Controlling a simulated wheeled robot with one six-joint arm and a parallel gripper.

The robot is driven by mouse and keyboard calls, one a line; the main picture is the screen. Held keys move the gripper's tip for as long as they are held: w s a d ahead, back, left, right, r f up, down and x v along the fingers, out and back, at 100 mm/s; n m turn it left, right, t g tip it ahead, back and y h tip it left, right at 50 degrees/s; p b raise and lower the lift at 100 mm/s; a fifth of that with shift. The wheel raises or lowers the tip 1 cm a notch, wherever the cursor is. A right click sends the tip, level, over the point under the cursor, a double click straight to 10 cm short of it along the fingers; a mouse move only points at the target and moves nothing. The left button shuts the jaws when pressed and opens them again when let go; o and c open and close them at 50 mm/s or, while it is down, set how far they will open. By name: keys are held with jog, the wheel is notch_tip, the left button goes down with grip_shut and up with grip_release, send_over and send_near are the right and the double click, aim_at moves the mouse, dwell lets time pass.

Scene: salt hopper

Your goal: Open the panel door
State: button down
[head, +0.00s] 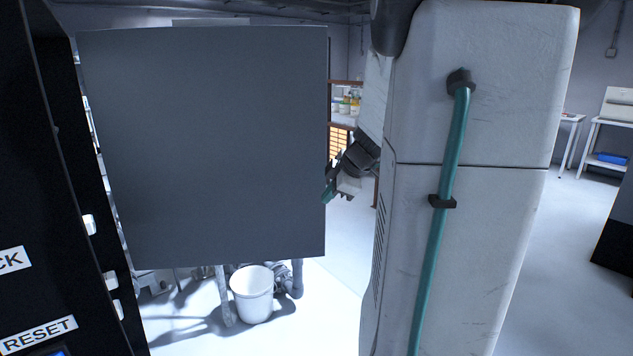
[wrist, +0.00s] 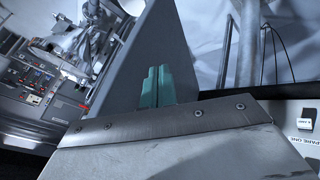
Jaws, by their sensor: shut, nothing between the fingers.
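The panel door (head: 205,145) is a flat grey plate in the head view, standing swung out beside the black cabinet (head: 35,170) at the left. My gripper (head: 328,193) is at the door's free right edge, its teal fingertips close to that edge. In the wrist view the teal fingers (wrist: 157,88) are pressed together and empty, in front of the grey door (wrist: 170,40). Whether they touch the door I cannot tell. The door's hinges are hidden.
A white bucket (head: 252,292) stands on the floor below the door. A shelf with bottles (head: 347,103) is behind my gripper. The wrist view shows a switch panel (wrist: 45,82) at the left. Open floor (head: 345,250) lies right of the door.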

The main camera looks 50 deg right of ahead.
aim_at(317, 198)
jog(key=w+d, duration=0.1)
jog(key=w, duration=0.1)
jog(key=w+d+f, duration=0.1)
jog(key=w, duration=0.1)
jog(key=shift+d+f, duration=0.1)
jog(key=shift+d, duration=0.2)
